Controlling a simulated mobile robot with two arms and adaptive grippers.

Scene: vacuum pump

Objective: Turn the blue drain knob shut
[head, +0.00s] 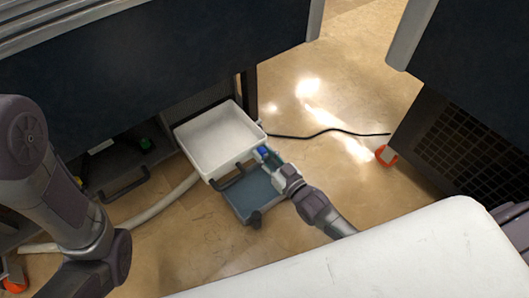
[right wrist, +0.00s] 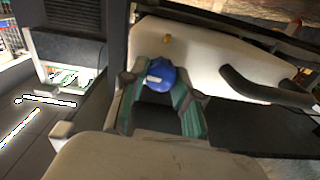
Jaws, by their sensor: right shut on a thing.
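The blue drain knob (head: 262,151) is on the near right side of the white pump tray (head: 212,139), low by the floor. In the right wrist view the knob (right wrist: 161,76) is round, with a small pale mark on its face. My right gripper (head: 268,157) reaches it from the lower right. Its two teal fingers, also in the right wrist view (right wrist: 158,100), are on either side of the knob and shut on it. The knob's stem is hidden. My left arm shows at the left edge of the head view, but I cannot see its gripper.
A blue-grey cart base (head: 246,193) with a dark handle lies under the tray. A pale hose (head: 160,206) runs left, and a black cable (head: 330,132) runs right. Dark cabinets stand behind and right. A white surface (head: 390,260) fills the lower right.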

